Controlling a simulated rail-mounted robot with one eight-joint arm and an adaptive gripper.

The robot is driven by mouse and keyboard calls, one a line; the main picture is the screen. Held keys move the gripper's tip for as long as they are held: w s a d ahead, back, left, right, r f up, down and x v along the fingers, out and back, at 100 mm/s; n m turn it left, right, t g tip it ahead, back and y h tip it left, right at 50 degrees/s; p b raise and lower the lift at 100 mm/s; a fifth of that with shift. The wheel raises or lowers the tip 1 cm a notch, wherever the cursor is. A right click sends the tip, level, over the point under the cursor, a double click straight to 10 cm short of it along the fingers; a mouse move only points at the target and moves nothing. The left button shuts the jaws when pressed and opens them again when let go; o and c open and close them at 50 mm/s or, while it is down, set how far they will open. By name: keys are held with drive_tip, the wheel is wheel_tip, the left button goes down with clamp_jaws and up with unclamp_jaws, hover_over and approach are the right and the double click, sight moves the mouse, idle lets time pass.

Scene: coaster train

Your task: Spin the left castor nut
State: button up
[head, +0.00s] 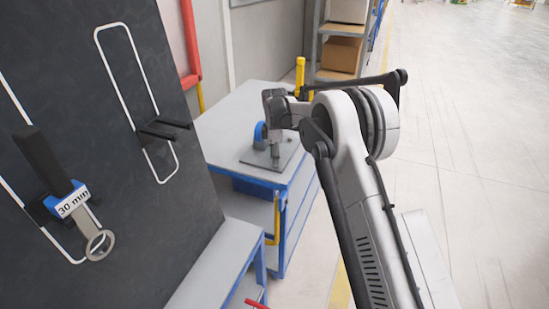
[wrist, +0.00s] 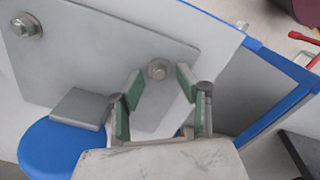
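A grey metal plate (wrist: 100,45) lies on the work table and also shows in the head view (head: 253,158). In the wrist view, one nut on a bolt (wrist: 158,70) sits on the plate, between and just beyond my fingertips. A second nut with a washer (wrist: 27,25) is at the plate's upper left, away from the fingers. I cannot tell which is the left castor nut. My gripper (wrist: 160,80) is open, its green pads on either side of the nearer nut with gaps, apparently holding nothing. In the head view my gripper (head: 275,152) points down over the plate.
A blue rounded part (wrist: 60,150) and a grey block (wrist: 80,108) are beside the fingers. The blue-framed table (head: 225,125) stands by a dark tool panel (head: 150,220). A wrench labelled 30 mm (head: 73,200) hangs there. Open floor lies right.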

drive_tip(key=shift+c, duration=0.4)
clamp_jaws()
drive_tip(key=shift+m, duration=0.3)
